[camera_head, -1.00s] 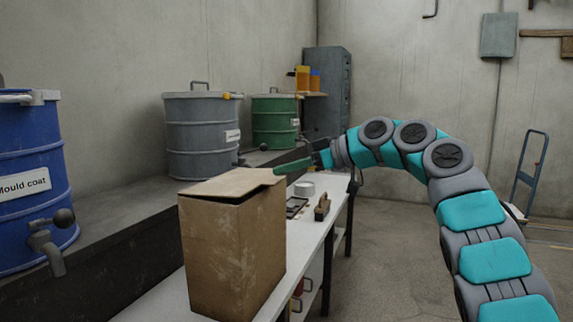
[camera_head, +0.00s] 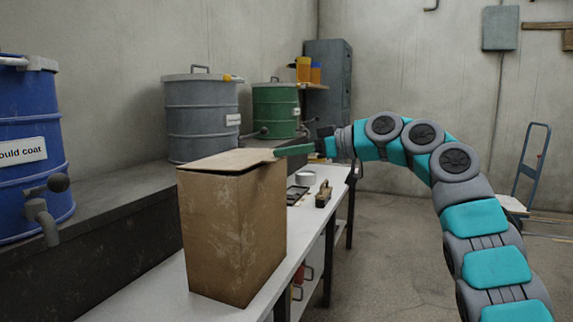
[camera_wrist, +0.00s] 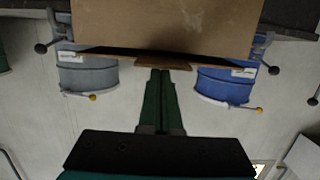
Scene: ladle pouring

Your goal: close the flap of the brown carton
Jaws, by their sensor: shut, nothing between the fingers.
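The brown carton (camera_head: 235,235) stands upright on the white bench. Its top flap (camera_head: 228,159) lies nearly level over the opening, with a thin dark gap under its edge. In the wrist view, which is upside down, the carton's side wall (camera_wrist: 165,24) fills the top middle, with a dark slit and a small strip of the flap (camera_wrist: 163,66) at its edge. My gripper (camera_head: 279,152) has long green fingers, shut and empty. Its tips are at the flap's right corner; in the wrist view, the fingertips (camera_wrist: 161,72) meet the strip. Contact seems likely but is not certain.
A blue drum (camera_head: 28,150), a grey drum (camera_head: 200,120) and a green drum (camera_head: 275,108) stand on the dark ledge behind. A white roll (camera_head: 305,179), a dark tray (camera_head: 296,194) and a small brown block (camera_head: 323,194) lie on the bench (camera_head: 262,300) beyond the carton.

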